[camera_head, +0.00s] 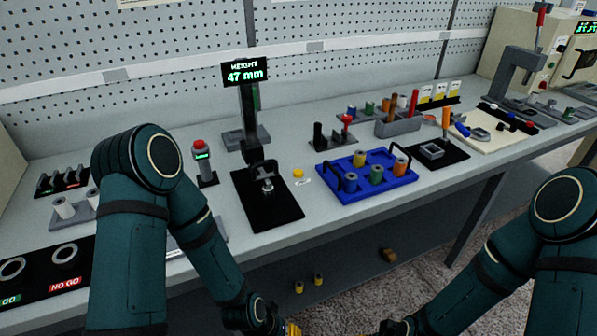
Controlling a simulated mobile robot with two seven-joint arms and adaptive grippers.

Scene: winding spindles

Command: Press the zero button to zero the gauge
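The height gauge (251,118) stands on the bench behind a black mat (284,211), and its display (245,72) reads HEIGHT 47 mm. A small metal part (267,186) is on the mat under the gauge. A yellow button (298,173) is on the bench just right of the mat, with a small white label too small to read. My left gripper (291,329) is at the bottom edge, low in front of the bench and away from the button. My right gripper (388,328) is at the bottom edge further right. Both are mostly cut off, so their opening is hidden.
A red-topped post (201,163) stands left of the gauge. A blue tray (328,192) with several spools lies right of the button. GO and NO GO rings (65,253) are at the left.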

